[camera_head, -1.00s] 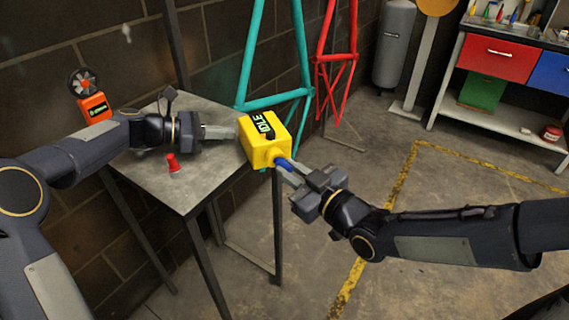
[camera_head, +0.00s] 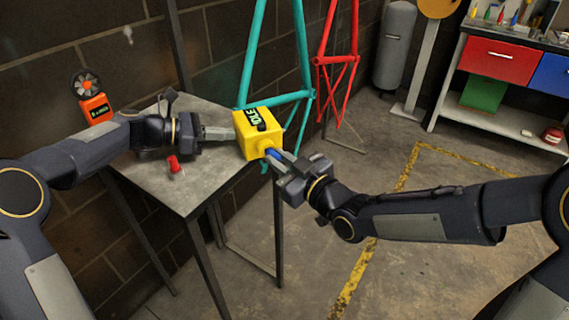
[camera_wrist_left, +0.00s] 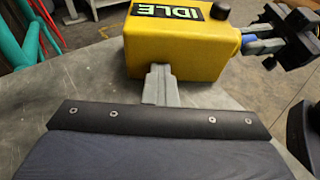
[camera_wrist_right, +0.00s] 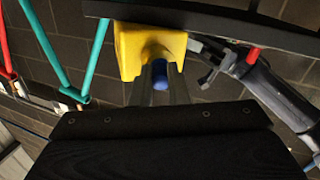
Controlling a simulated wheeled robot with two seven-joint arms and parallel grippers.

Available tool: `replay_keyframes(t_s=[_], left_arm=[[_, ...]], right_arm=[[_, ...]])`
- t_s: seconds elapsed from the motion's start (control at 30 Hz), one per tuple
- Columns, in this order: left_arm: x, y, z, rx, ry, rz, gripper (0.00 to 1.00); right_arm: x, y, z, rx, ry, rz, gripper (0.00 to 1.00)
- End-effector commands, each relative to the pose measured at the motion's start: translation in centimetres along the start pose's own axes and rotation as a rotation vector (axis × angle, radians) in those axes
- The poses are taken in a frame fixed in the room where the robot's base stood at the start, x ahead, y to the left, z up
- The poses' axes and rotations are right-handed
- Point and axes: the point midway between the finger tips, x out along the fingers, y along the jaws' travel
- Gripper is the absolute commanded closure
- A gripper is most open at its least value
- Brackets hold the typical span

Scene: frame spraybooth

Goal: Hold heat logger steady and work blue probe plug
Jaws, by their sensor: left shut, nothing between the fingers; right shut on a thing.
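The yellow heat logger (camera_head: 255,144), with a black "IDLE" label and a dark knob on top, stands at the right corner of the grey table. It also shows in the left wrist view (camera_wrist_left: 175,48) and the right wrist view (camera_wrist_right: 135,50). My left gripper (camera_head: 230,134) is shut and empty, its fingertips against or very near the logger's left side. My right gripper (camera_head: 278,158) is shut on the blue probe plug (camera_wrist_right: 160,78) at the logger's near right side. The fingers hide part of the plug; whether it is fully seated I cannot tell.
The grey table (camera_head: 205,187) also holds a red object (camera_head: 174,165) near its front edge. An orange device with a fan (camera_head: 95,107) is at the left. Teal (camera_head: 249,55) and red (camera_head: 336,75) frames stand behind. Floor to the right is open.

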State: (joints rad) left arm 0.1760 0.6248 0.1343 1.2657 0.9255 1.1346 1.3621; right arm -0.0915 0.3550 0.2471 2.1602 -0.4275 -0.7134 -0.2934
Motion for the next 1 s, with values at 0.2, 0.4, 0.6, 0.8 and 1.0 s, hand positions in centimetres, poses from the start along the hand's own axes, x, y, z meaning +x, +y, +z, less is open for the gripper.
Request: replay_keyframes(t_s=[0.2, 0.4, 0.6, 0.8, 1.0], left_arm=[[0.1, -0.1, 0.0, 0.000, 0.000, -0.002, 1.00], [0.1, -0.1, 0.0, 0.000, 0.000, -0.003, 1.00], [0.1, -0.1, 0.0, 0.000, 0.000, -0.003, 1.00], [0.1, -0.1, 0.0, 0.000, 0.000, -0.003, 1.00], [0.1, -0.1, 0.0, 0.000, 0.000, -0.002, 1.00]], right_arm=[[0.2, 0.0, 0.1, 0.001, -0.002, -0.001, 1.00], [0.2, -0.1, 0.1, 0.001, -0.002, -0.002, 1.00], [0.3, -0.4, -0.1, 0.002, -0.001, 0.018, 1.00], [0.5, -1.1, -0.1, 0.002, -0.016, 0.137, 1.00], [0.7, -1.4, -0.2, 0.001, -0.032, 0.270, 1.00]])
